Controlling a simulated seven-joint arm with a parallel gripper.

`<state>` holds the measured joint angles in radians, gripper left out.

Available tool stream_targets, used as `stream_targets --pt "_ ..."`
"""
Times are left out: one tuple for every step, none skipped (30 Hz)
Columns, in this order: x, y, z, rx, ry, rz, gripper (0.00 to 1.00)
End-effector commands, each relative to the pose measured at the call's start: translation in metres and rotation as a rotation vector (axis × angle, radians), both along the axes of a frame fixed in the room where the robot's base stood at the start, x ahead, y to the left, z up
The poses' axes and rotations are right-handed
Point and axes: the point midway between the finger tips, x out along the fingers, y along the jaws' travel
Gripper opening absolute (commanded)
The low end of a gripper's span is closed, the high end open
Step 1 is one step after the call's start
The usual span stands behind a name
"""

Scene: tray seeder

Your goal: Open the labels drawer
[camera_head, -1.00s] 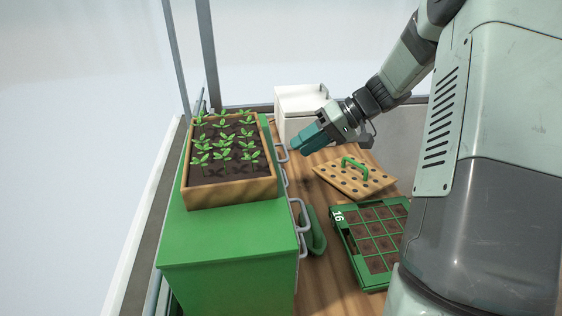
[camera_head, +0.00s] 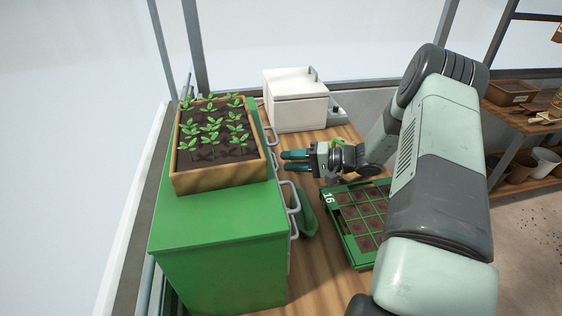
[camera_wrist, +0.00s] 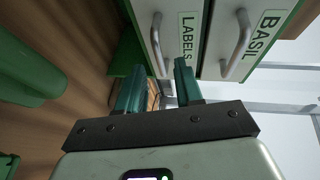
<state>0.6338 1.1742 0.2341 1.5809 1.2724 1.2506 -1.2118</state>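The labels drawer (camera_wrist: 171,22) has a pale front with a green-lettered LABELS plate and a grey bar handle (camera_wrist: 157,44). It is shut in the wrist view, in the side of the green cabinet (camera_head: 215,222). My gripper (camera_head: 284,161) is open beside the cabinet's handle side in the head view. In the wrist view its teal fingers (camera_wrist: 159,67) are parted, and the labels handle appears in line with the gap between them. I cannot tell whether the fingertips reach around the handle. Nothing is held.
The basil drawer (camera_wrist: 218,48) with its own handle adjoins the labels drawer. A wooden planter of seedlings (camera_head: 222,174) stands on the cabinet. A green seed tray (camera_head: 341,228), a green trowel-like item (camera_head: 307,217) and a white box (camera_head: 296,110) are on the bench.

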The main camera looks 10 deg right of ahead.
Motion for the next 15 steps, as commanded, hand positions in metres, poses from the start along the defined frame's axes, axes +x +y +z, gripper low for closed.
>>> stream_targets --pt "0.003 0.008 -0.002 0.001 0.001 0.003 0.36" --pt "0.004 0.013 -0.003 0.001 0.001 0.004 0.36" --pt "0.006 0.017 -0.003 0.001 0.001 0.003 0.36" --pt "0.008 0.02 -0.004 0.001 0.001 0.002 0.36" --pt "0.009 0.022 -0.005 0.001 0.001 0.002 0.36" --pt "0.01 0.025 -0.006 0.0 0.0 0.002 0.36" --pt "0.011 0.027 -0.006 0.0 0.0 0.002 0.36" --pt "0.011 0.028 -0.006 0.0 0.0 0.002 0.36" --pt "0.012 0.029 -0.006 0.0 0.0 0.001 0.36" --pt "0.012 0.03 -0.007 0.0 0.0 0.001 0.36" --pt "0.012 0.03 -0.007 0.0 0.0 0.001 0.36" --pt "0.013 0.03 -0.007 0.0 0.0 0.0 0.36" --pt "0.013 0.03 -0.007 0.0 0.0 0.0 0.36" --pt "0.013 0.03 -0.007 0.0 0.0 0.0 0.36" --pt "0.013 0.03 -0.007 0.0 0.0 0.0 0.36"
